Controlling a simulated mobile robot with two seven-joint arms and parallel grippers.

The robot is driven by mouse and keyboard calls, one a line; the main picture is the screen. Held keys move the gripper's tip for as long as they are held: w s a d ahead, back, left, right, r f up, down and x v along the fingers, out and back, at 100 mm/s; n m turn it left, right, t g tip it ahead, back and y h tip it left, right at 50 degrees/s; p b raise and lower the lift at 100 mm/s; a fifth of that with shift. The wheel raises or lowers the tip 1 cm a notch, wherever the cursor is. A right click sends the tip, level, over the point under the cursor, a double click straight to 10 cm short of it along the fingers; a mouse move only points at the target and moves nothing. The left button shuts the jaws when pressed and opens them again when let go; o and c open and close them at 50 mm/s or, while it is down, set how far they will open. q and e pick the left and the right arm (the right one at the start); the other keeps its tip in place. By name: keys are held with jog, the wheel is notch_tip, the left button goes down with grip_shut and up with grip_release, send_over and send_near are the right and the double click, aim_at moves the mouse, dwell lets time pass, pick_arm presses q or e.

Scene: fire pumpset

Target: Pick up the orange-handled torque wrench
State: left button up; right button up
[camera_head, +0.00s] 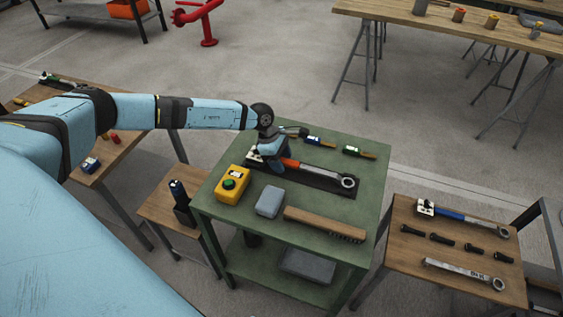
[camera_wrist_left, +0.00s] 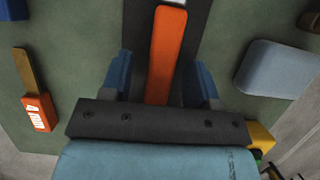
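The orange-handled torque wrench (camera_head: 318,170) lies on a dark mat (camera_head: 318,185) on the green table. Its ring end points right. My left gripper (camera_head: 270,160) is over the handle end of the wrench and hides part of it. In the left wrist view, the orange handle (camera_wrist_left: 167,50) runs between the two blue fingers of my left gripper (camera_wrist_left: 160,82). The fingers are open, with a gap on each side of the handle. Whether the fingertips are level with the handle is hard to tell. My right gripper is not in view.
The green table (camera_head: 215,210) also holds a yellow box (camera_head: 232,185) with a green button, a grey case (camera_head: 270,201), a wooden brush (camera_head: 323,224) and small tools behind the mat. A wooden table (camera_head: 455,255) at right holds a blue-handled wrench (camera_head: 462,217).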

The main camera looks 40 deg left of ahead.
pick_arm(q)
grip_shut()
jog(key=shift+r, duration=0.1)
